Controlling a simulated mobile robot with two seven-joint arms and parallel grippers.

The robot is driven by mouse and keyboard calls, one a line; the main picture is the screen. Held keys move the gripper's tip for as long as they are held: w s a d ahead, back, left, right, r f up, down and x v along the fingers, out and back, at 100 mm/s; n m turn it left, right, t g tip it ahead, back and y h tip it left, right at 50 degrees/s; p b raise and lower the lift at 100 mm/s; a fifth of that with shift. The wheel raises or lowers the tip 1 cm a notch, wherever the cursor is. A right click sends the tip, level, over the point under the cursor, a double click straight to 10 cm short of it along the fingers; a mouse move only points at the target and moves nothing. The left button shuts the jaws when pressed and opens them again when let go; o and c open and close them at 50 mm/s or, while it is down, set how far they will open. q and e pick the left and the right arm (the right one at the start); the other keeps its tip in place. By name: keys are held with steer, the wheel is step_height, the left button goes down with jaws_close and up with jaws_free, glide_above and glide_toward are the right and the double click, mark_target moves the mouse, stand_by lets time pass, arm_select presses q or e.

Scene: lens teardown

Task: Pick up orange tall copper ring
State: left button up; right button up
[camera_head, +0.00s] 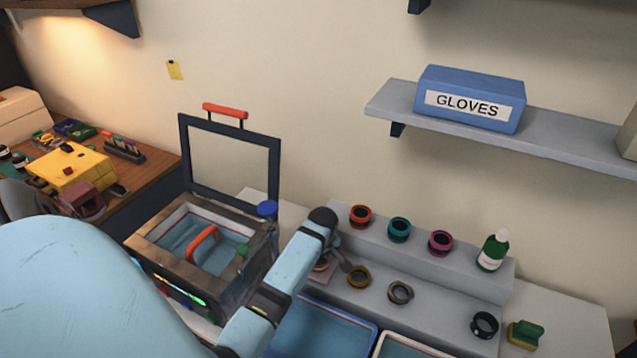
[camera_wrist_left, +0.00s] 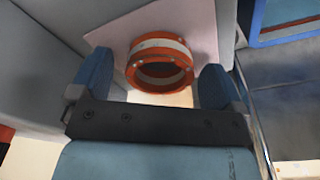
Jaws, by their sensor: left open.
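The orange tall copper ring (camera_wrist_left: 145,76) stands on a pale pink pad (camera_wrist_left: 195,28) in the left wrist view. It has a pale band around its wall and small bright studs. My left gripper (camera_wrist_left: 155,88) is open, with one blue fingertip on each side of the ring; I cannot tell whether they touch it. In the head view my left gripper (camera_head: 340,262) is over the left end of the lower step. A small copper-coloured part (camera_head: 320,265) shows there, mostly hidden behind my arm. My right gripper is not in view.
Red-orange (camera_head: 360,216), teal (camera_head: 399,230) and magenta (camera_head: 440,242) rings stand on the upper step beside a green bottle (camera_head: 493,252). Brass (camera_head: 358,277), silver (camera_head: 400,292) and black (camera_head: 484,325) rings sit lower. A blue-rimmed tray (camera_head: 372,336) lies in front; an open-lidded box (camera_head: 160,260) stands left.

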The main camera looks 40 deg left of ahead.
arm_select(q)
steer(key=c, duration=1)
